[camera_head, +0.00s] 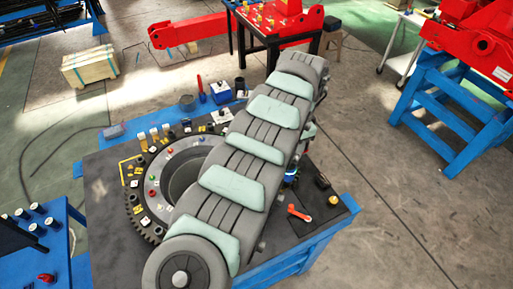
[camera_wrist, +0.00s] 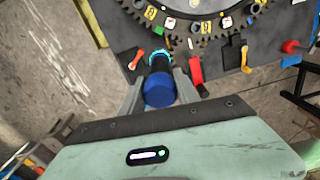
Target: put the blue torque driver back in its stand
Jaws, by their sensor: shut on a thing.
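The blue torque driver (camera_wrist: 158,90) shows in the wrist view with its round blue end toward the camera. A black part with a bright cyan-green ring (camera_wrist: 160,60) lies beyond it; I cannot tell whether this is the driver's shaft or a stand. My gripper (camera_wrist: 160,80) is shut on the driver, one finger on each side. In the head view, a small blue part (camera_head: 291,175) shows at the right edge of my arm, which hides the gripper and most of what it holds. I cannot clearly make out the stand.
A toothed dark ring (camera_head: 150,205) with many small parts sits on the black-topped table (camera_head: 325,225). An orange-red handled piece (camera_head: 299,213) lies near its right edge. In the wrist view, a red piece (camera_wrist: 196,70) is close beside the right finger and an orange piece (camera_wrist: 137,58) is left.

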